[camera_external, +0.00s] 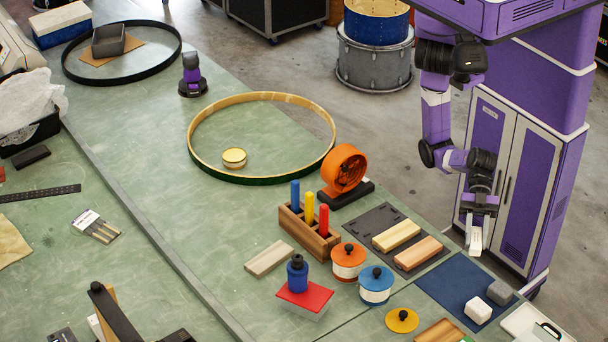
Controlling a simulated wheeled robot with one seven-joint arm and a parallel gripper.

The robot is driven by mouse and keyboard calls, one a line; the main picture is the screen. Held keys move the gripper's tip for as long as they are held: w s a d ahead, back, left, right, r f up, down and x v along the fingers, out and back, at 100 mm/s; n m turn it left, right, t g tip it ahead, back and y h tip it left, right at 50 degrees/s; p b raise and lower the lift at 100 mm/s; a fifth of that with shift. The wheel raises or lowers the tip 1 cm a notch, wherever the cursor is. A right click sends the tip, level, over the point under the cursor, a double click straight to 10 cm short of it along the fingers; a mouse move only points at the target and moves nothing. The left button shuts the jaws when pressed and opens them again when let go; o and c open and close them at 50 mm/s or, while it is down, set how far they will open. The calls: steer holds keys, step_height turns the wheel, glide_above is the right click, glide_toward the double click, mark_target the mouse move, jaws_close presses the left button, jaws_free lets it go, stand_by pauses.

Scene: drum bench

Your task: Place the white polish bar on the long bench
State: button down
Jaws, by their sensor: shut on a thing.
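My gripper (477,228) points down at the right, above and beyond the right edge of the bench. It is shut on a small white bar (474,241), which looks like the white polish bar; the fingers partly hide it. The long green bench (150,130) runs from the upper left to the lower right, and the bar is held clear of it. On a dark blue mat (440,287) below my gripper sit a white block (478,310) and a grey block (500,292).
A drum hoop (190,150) lies mid-bench. Bare green surface shows left of the hoop. Purple cabinets (510,170) stand behind.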

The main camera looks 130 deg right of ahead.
mark_target(465, 288)
steer(key=shift+d+r, duration=0.85)
steer(key=shift+r, duration=0.2)
steer(key=shift+w+r, duration=0.1)
steer(key=shift+r, duration=0.2)
steer(key=shift+n+y, duration=0.3)
step_height(465, 288, down, 20)
steer(key=shift+a+b, duration=0.1)
steer(key=shift+b, duration=0.6)
steer(key=shift+f, duration=0.1)
steer(key=c, duration=1.1)
jaws_free()
steer(key=shift+o, duration=0.2)
steer(key=shift+r, duration=0.2)
steer(key=b+v, duration=0.1)
steer(key=v, duration=1.1)
steer(key=shift+r+b, duration=0.15)
steer(key=shift+b, duration=0.2)
